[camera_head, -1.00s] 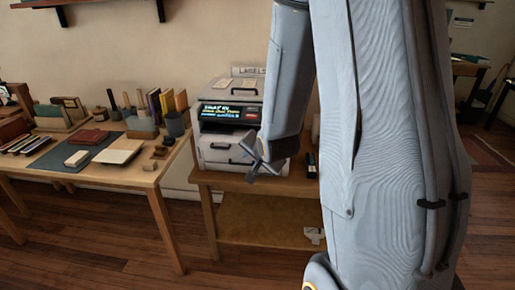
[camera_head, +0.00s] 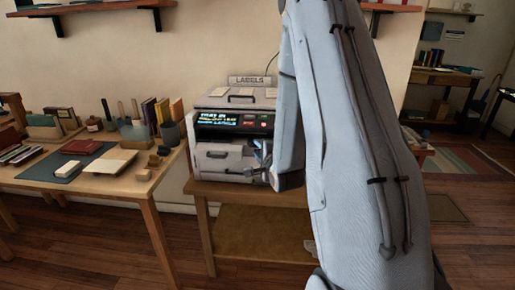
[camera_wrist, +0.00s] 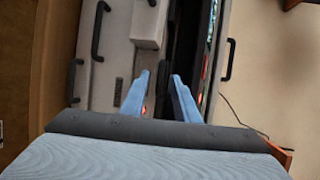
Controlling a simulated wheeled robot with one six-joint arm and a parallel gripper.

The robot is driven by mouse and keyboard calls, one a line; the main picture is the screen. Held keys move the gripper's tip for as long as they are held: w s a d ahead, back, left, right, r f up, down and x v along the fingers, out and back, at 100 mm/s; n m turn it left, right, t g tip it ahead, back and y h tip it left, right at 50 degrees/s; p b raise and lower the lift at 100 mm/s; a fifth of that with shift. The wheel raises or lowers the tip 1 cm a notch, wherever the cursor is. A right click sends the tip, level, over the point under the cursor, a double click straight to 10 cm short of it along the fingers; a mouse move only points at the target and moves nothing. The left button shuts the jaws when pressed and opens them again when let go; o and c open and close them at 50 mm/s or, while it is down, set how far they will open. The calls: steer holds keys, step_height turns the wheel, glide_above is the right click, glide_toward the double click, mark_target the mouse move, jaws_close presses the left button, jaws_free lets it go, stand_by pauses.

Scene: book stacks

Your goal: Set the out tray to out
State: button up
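A light grey label machine (camera_head: 212,161) stands on a low wooden table. Its lit screen (camera_head: 218,119) has a first line that seems to read "TRAY IN"; the rest is too blurred. Below the screen is a dark slot, with a grey front and handle under it. The wrist view shows the machine sideways, with a dark slot (camera_wrist: 181,40) and a protruding pale block (camera_wrist: 149,24); I cannot tell which part is the out tray. My gripper (camera_wrist: 160,82) is open at the right of the machine's front, its blue fingers apart. No held thing shows between them.
A "LABELS" sign (camera_head: 250,80) stands behind the machine. Black handles (camera_wrist: 98,30) stick out from its front. A desk (camera_head: 150,180) with books, cups and a dark mat stands at the left. The wooden floor in front is clear.

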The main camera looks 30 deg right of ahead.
steer(key=shift+x, duration=0.8)
jaws_close()
